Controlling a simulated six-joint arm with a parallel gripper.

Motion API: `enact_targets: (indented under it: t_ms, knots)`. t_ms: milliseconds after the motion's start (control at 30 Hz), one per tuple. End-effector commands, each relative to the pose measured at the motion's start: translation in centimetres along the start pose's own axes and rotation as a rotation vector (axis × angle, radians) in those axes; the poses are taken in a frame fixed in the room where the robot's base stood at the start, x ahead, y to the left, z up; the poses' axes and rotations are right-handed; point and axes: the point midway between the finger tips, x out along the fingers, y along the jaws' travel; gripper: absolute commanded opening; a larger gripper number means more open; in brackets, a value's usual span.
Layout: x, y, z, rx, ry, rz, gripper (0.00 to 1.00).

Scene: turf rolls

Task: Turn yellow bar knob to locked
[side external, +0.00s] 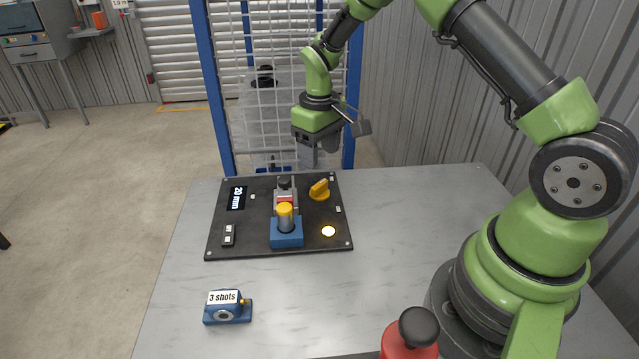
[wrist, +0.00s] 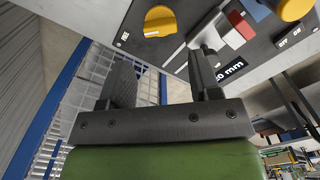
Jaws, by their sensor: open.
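The yellow bar knob (side external: 319,190) sits on the upper right of a black panel (side external: 228,246), its bar slanting from lower left to upper right. My gripper (side external: 312,157) is raised behind the knob, near the panel's far edge. Its two fingers are apart with nothing between them, as the wrist view of the gripper (wrist: 163,75) shows. The gripper does not touch the knob.
On the panel stand a yellow-topped cylinder (side external: 285,215) in a blue block (side external: 286,236), a lit round button (side external: 328,231), a switch (side external: 228,235) and a "20 mm" display (side external: 237,198). A blue "3 shots" box (side external: 227,310) is in front. A mesh fence (side external: 270,100) stands behind.

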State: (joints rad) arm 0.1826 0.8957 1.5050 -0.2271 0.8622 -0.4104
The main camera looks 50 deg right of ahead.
Motion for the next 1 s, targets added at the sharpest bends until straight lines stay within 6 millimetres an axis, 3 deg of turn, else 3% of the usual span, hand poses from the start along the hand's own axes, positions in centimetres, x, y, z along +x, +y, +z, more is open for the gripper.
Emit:
enact_targets:
  t_ms: [200,400,567,833,1000]
  knots:
    - [4.2,-0.1,0.1,0.001,-0.005,-0.002,0.57]
    - [7.2,-0.1,0.1,0.002,-0.003,-0.002,0.57]
    - [8.3,-0.1,0.1,0.002,-0.001,-0.001,0.57]
    - [8.4,-0.1,0.0,0.002,0.001,-0.001,0.57]
    - [8.4,-0.1,0.1,0.002,0.000,-0.001,0.23]
